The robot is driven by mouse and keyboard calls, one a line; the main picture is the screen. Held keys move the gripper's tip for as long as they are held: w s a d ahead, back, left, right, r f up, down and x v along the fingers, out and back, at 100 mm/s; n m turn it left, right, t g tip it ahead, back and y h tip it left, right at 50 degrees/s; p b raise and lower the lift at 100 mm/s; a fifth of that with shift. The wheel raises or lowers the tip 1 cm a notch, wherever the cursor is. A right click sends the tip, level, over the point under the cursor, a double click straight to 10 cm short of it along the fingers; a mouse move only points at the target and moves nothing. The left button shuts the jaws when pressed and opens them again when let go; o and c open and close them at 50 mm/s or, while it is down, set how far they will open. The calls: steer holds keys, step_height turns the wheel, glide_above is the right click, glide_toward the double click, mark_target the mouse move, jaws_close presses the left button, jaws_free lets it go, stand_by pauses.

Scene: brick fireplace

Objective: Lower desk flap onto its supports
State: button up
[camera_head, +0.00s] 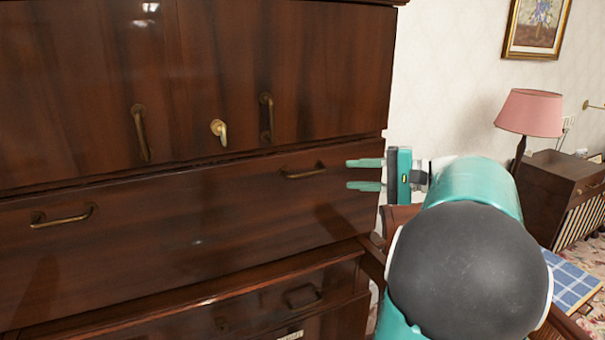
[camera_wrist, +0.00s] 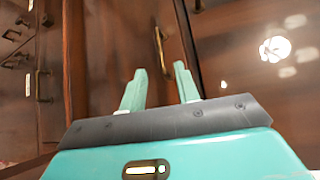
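A tall dark wooden cabinet desk shows two closed fronts in the head view. The upper front (camera_head: 70,90) has two upright brass handles and a brass knob (camera_head: 219,130). The wide front below (camera_head: 170,225) has a left handle (camera_head: 62,216) and a right handle (camera_head: 303,171). I cannot tell for certain which front is the flap; no supports are visible. My gripper (camera_head: 348,174) is open and empty, just right of the right handle. In the wrist view a brass handle (camera_wrist: 160,50) shows beyond the gap between my open fingertips (camera_wrist: 158,67); they look apart from it.
Another front with a handle (camera_head: 302,296) lies below. To the right are a pink lamp (camera_head: 530,112), a dark wooden cabinet (camera_head: 550,185), and a blue checked cloth (camera_head: 572,282). A framed picture (camera_head: 537,25) hangs on the pale wall. My arm covers the lower right.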

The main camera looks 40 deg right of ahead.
mark_target(309, 175)
steer(key=x, duration=1.1)
steer(key=shift+w+a+f, duration=0.1)
steer(key=shift+w+a, duration=0.15)
steer(key=shift+w, duration=0.05)
steer(key=shift+c, duration=0.2)
jaws_close()
